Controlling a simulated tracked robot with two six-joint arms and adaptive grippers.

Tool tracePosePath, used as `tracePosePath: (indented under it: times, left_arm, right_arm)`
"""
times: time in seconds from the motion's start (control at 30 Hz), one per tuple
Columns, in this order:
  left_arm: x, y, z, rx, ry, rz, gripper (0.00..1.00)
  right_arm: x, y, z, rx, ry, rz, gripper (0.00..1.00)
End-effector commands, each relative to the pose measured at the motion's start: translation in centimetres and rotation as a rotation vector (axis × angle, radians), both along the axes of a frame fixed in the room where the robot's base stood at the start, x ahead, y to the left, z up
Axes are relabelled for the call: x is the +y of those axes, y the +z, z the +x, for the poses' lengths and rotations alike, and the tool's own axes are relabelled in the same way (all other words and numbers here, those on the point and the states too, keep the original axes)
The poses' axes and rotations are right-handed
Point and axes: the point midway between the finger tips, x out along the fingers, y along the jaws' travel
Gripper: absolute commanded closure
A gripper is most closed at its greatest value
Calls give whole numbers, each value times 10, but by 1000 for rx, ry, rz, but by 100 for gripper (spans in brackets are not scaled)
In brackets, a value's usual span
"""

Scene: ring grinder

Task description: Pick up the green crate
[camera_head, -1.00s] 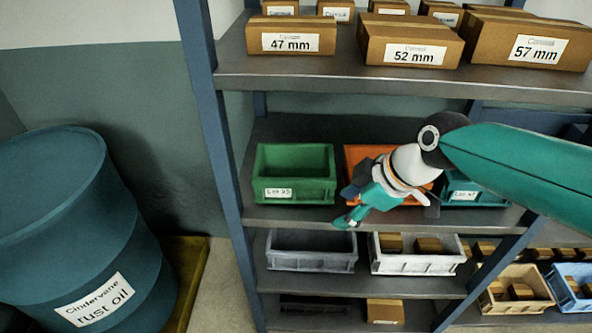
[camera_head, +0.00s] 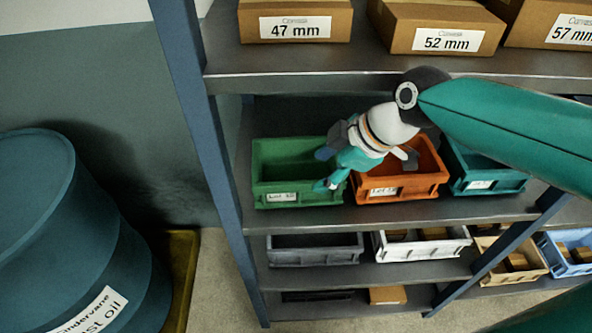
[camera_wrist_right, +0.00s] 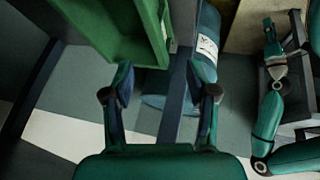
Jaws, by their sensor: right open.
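The green crate (camera_head: 300,188) stands on the middle shelf at its left end, with a small white label on its front. It looks empty. My right gripper (camera_head: 324,170) is open in front of the crate's right part, its fingers pointing left. The fingers overlap the crate in the picture; I cannot tell whether they touch it. In the right wrist view, the open right gripper (camera_wrist_right: 160,68) has nothing between its fingers, and the green crate (camera_wrist_right: 115,30) is at upper left. What seems my left gripper (camera_wrist_right: 269,28) is small at the right there.
An orange crate (camera_head: 400,187) stands right of the green one, partly behind my right wrist, then a teal crate (camera_head: 490,182). A shelf with boxes (camera_head: 295,20) is above. A blue shelf post (camera_head: 205,130) rises at the left, beside a blue drum (camera_head: 60,240).

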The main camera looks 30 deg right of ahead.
Motion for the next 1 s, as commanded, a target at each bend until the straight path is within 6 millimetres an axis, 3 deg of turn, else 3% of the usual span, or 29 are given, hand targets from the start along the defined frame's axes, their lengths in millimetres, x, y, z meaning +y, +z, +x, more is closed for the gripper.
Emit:
tracePosePath:
  times: [0.3, 0.67, 1.0]
  left_arm:
    - [0, 3, 0, 0, 0, 0, 60]
    - [0, 7, 0, 0, 0, 0, 60]
    - [0, 15, 0, 0, 0, 0, 60]
  right_arm:
    - [12, -58, 29, 6, -6, 0, 43]
    - [18, -81, 42, 4, -9, 1, 43]
    - [26, -117, 61, 2, -9, 1, 43]
